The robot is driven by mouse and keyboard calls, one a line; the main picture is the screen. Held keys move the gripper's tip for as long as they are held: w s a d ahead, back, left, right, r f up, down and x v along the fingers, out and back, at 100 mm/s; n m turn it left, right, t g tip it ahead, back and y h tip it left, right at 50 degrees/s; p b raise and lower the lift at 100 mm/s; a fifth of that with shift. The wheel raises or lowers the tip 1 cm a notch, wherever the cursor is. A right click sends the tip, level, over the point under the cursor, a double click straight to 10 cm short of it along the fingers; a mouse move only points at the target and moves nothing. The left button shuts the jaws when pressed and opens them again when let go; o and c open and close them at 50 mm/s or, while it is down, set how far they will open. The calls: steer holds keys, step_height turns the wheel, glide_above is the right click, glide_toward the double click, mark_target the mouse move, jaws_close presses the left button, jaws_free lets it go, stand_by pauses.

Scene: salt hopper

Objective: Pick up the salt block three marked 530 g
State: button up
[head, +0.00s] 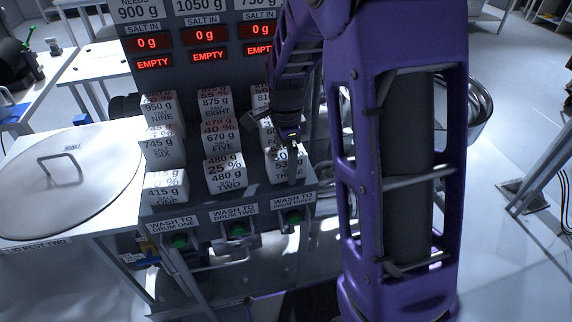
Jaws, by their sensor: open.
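Salt block three (281,171) is a white block in the front right place of the dark rack. Its front label reads "53", partly covered, and "THREE". My gripper (291,157) is open and points down at the block from above. I cannot tell whether the fingers touch the block.
Block two (226,178) stands left of block three, and block one (163,190) farther left. More blocks stand on the rows behind. Green wash buttons (237,229) line the rack's front. A round lid (70,185) lies on the left table.

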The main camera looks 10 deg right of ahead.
steer(key=shift+f, duration=0.3)
jaws_close()
stand_by(0.3)
steer(key=shift+r, duration=0.1)
